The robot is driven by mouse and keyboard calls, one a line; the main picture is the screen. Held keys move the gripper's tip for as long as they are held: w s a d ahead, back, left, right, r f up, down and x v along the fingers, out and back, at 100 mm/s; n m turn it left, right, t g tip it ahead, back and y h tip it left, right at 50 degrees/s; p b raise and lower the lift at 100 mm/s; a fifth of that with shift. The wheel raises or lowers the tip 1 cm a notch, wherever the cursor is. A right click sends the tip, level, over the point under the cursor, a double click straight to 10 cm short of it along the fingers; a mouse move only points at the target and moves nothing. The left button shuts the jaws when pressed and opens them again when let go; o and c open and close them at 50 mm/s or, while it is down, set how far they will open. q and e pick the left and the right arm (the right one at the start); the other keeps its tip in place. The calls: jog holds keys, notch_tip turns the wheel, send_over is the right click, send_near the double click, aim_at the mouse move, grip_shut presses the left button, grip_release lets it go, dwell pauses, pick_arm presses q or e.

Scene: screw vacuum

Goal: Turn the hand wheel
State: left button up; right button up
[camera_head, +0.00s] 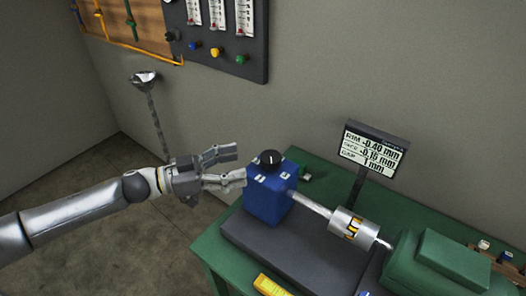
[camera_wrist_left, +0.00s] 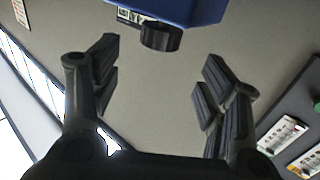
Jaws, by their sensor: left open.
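The hand wheel appears to be the black round knob (camera_head: 270,157) with a white mark, on top of the blue box (camera_head: 268,200). My left gripper (camera_head: 238,163) is open and empty, just left of the blue box in the head view, its fingers pointing toward the knob. In the left wrist view the knob (camera_wrist_left: 160,38) and part of the blue box (camera_wrist_left: 185,10) show at the top, beyond the open fingers (camera_wrist_left: 160,62). The knob lies roughly midway between the two fingers there and apart from them. My right gripper is not in view.
The blue box stands on a dark grey base (camera_head: 300,245) on a green table (camera_head: 212,255). A shaft runs right to a metal cylinder (camera_head: 348,225) and a green housing (camera_head: 440,262). A display (camera_head: 374,149) stands behind. A wall panel (camera_head: 220,40) hangs above.

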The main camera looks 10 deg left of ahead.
aim_at(270, 156)
pick_arm(q)
jog(key=p+x, duration=0.2)
jog(key=x, duration=0.7)
jog(key=shift+w+d+r, duration=0.1)
jog(key=shift+d, duration=0.05)
jog(key=shift+c, duration=0.3)
jog(key=c, duration=1)
